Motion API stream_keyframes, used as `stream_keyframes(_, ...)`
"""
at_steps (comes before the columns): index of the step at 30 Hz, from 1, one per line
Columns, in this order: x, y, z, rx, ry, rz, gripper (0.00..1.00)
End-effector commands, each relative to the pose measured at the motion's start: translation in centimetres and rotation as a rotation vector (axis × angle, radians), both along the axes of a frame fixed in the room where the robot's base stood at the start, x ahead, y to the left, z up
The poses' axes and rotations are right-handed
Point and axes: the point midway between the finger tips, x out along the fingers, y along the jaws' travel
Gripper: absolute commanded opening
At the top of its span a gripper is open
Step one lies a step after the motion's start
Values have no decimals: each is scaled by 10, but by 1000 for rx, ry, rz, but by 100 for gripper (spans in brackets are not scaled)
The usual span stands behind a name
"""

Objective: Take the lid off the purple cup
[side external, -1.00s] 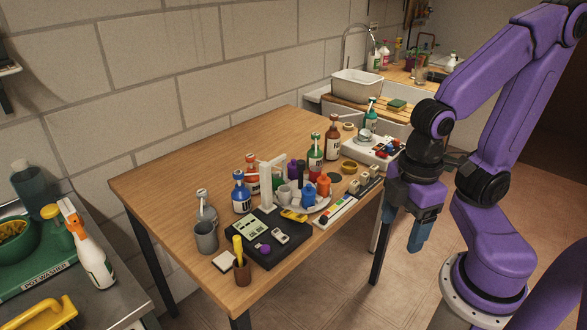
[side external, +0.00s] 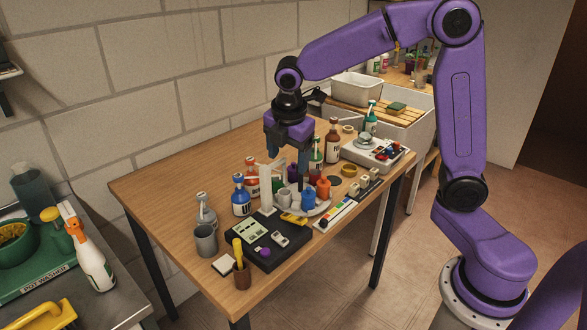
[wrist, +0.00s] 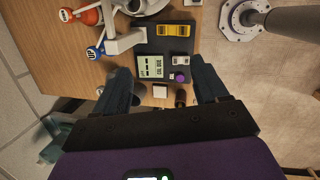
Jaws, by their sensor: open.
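My gripper (side external: 289,163) is open and empty, pointing down above the white upright stand and the cluster of small cups. In the wrist view its fingers (wrist: 160,64) are spread apart with nothing between them that they touch. A dark purple vessel (side external: 293,173) shows behind the fingers and is partly hidden, so I cannot tell whether it is the purple cup or whether it has a lid. A grey cup (side external: 285,196), a blue cup (side external: 307,200) and an orange cup (side external: 323,189) stand close together on a pale round plate (side external: 318,211).
A black board (side external: 282,253) with a small purple round piece (side external: 265,252) lies in front. A grey mug (side external: 206,241) is at the table's front. The table's back left is clear.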

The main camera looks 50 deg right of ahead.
Motion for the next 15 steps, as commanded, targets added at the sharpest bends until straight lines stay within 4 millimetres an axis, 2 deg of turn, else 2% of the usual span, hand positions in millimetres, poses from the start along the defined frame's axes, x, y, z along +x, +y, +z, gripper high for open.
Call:
stream_keyframes(1, 20, -11, -1, -28, 4, 28, 73)
stream_keyframes(6, 73, -53, -3, -125, 27, 148, 73)
stream_keyframes(10, 102, -84, -5, -186, 54, 222, 73)
stream_keyframes(15, 120, -111, -6, -232, 83, 279, 73)
